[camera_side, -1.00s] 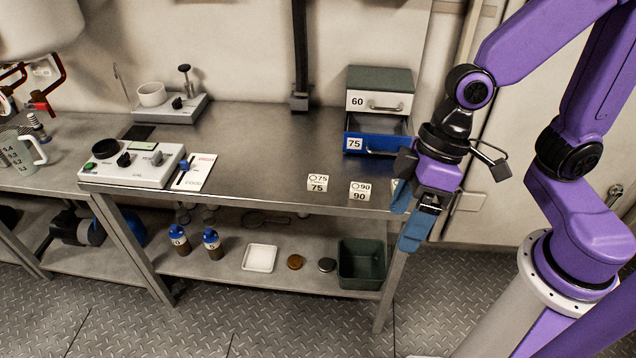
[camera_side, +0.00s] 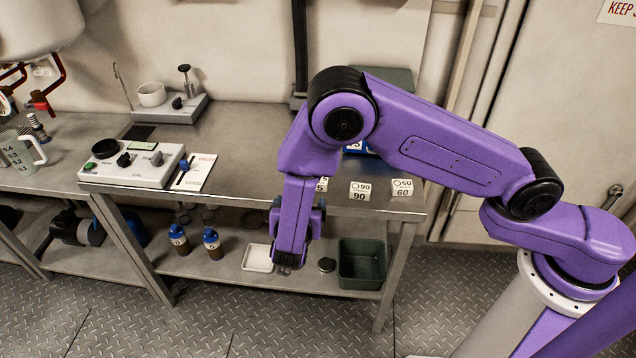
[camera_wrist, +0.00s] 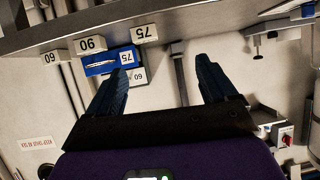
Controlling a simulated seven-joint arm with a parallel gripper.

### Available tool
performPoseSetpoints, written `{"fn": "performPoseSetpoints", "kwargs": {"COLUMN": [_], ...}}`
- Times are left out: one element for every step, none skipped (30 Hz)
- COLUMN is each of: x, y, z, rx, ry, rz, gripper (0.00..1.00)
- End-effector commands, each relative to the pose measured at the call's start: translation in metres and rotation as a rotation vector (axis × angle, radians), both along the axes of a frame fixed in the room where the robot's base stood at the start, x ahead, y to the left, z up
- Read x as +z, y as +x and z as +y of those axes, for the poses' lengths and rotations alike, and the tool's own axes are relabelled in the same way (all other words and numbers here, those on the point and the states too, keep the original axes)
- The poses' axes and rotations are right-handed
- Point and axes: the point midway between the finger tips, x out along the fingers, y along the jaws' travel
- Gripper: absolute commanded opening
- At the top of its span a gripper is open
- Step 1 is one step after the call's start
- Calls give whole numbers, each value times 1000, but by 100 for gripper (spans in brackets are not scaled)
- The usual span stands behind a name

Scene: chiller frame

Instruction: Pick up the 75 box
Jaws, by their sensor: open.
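The 75 box (camera_wrist: 144,34) is a small white block with a black 75. It appears upside down in the wrist view, near the upper middle, at the shelf edge. In the side view my arm hides most of the fingers.
The 90 box (camera_side: 360,191) and 60 box (camera_side: 402,188) stand to the right of the 75 box along the table's front edge. A green bin (camera_side: 361,270) and white tray (camera_side: 257,258) sit on the lower shelf.

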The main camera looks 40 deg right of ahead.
Motion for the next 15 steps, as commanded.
{"fn": "performPoseSetpoints", "kwargs": {"x": [-2,-2,-3,-3,-3,-5,-6,-7,-10,-12,-14,-17,-19,-22,-25], "y": [-5,-7,-8,-8,-8,-7,-5,-2,2,6,9,15,18,22,26], "z": [-6,-8,-11,-13,-15,-18,-21,-24,-28,-32,-36,-41,-44,-48,-53], "rx": [-34,-49,-65,-73,-79,-82,-84,-84,-84,-84,-85,-85,-84,-84,-84], "ry": [-34,-49,-62,-70,-75,-78,-79,-79,-79,-79,-78,-76,-76,-76,-76], "rz": [-8,-14,-19,-22,-23,-24,-24,-24,-24,-24,-24,-24,-24,-24,-23], "gripper": [85,85,85,85,85,85,85,85,85,85,85,85,85,85,85]}}
